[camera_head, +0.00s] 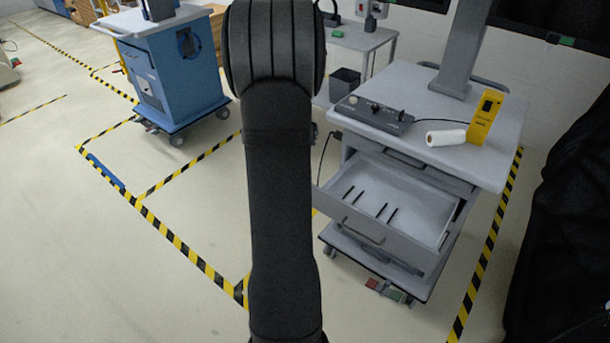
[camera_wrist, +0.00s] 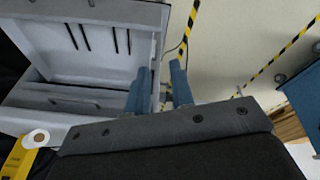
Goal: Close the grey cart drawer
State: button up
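The grey cart (camera_head: 440,95) stands at the right in the head view. Its upper drawer (camera_head: 425,200) is pulled out, showing a pale interior with several dark slots. The drawer's front has a handle (camera_head: 362,231). In the wrist view the open drawer (camera_wrist: 90,60) appears upside down at upper left. My gripper (camera_wrist: 159,72) shows there as two blue-grey fingers with a gap between them and nothing clearly held. The fingers overlap the drawer's side edge in the picture; whether they touch it I cannot tell. In the head view my arm hides the gripper.
A control box (camera_head: 375,115), a paper roll (camera_head: 446,137) and a yellow box (camera_head: 485,117) sit on the cart top. A blue cart (camera_head: 180,70) stands at the back left. A dark covered shape (camera_head: 570,220) is at the right.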

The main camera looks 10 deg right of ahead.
jog(key=s+f+n+g+h, duration=0.1)
jog(key=s+f+n, duration=0.1)
jog(key=f, duration=0.1)
jog(key=s+f+n+g+h, duration=0.1)
jog(key=s+f+n+h, duration=0.1)
jog(key=s+f, duration=0.1)
jog(key=s+f+n+g+h, duration=0.1)
jog(key=s+f+g, duration=0.1)
jog(key=f, duration=0.3)
jog(key=shift+s+d+f+n, duration=0.2)
jog(key=shift+s+n, duration=0.1)
jog(key=shift+n, duration=0.1)
grip_shut()
jog(key=s+d+f+n+h, duration=0.1)
jog(key=s+f+n+h, duration=0.35)
jog(key=n+h, duration=0.3)
jog(key=a+f+n+t, duration=0.8)
jog(key=n+t, duration=0.7)
jog(key=n, duration=0.3)
jog(key=f+x, duration=0.1)
jog(key=x, duration=1.3)
jog(key=shift+w+y, duration=0.2)
jog(key=shift+y, duration=0.15)
